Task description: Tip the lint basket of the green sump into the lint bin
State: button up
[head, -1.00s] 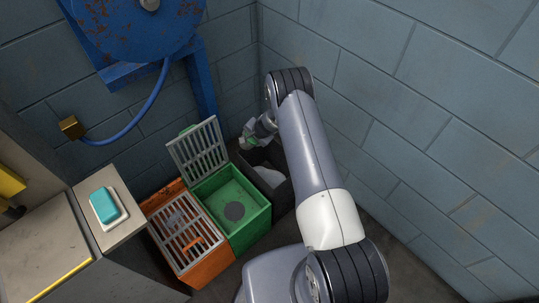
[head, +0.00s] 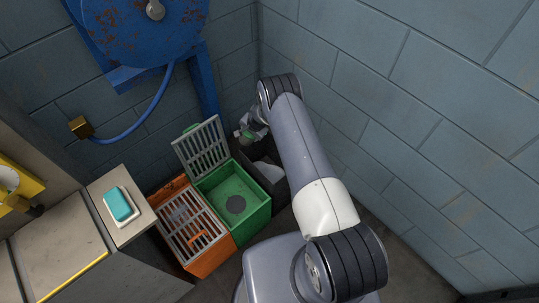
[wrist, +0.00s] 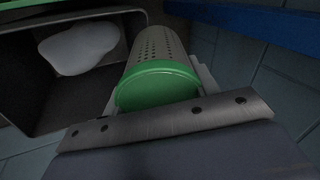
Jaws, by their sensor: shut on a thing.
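The lint basket (wrist: 158,68) is a grey perforated cylinder with a green end, held between the fingers of my gripper (wrist: 160,92). In the head view my gripper (head: 256,130) and the basket (head: 245,135) are small and partly hidden by my arm, at the back edge of the dark lint bin (head: 281,186). The bin's open mouth (wrist: 22,75) shows at the left of the wrist view, beside the basket, with a pale lump of lint (wrist: 80,47) inside. The green sump (head: 252,219) stands open, its grate (head: 202,149) raised. The basket's exact tilt is unclear.
An orange sump (head: 207,262) with its grate closed adjoins the green one on the left. A cabinet with a teal soap-like block (head: 118,204) stands further left. Block walls (head: 420,130) and a blue machine stand (head: 205,85) close in the corner.

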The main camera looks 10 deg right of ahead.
jog(key=shift+w+a, duration=0.1)
jog(key=shift+w, duration=0.1)
jog(key=shift+w+a+f+g+h+b, duration=0.2)
jog(key=shift+g+h+b, duration=0.15)
jog(key=shift+b, duration=0.8)
jog(key=g+h+b, duration=0.1)
jog(key=b, duration=0.3)
jog(key=shift+w+a+f, duration=0.25)
jog(key=shift+w+a, duration=0.05)
jog(key=h+b, duration=0.1)
jog(key=b, duration=0.3)
jog(key=shift+w+a+r+g, duration=0.3)
jog(key=shift+g, duration=0.05)
jog(key=shift+w+a+r+g+h+b, duration=0.1)
jog(key=shift+r+g+h+b, duration=0.2)
jog(key=shift+b, duration=0.4)
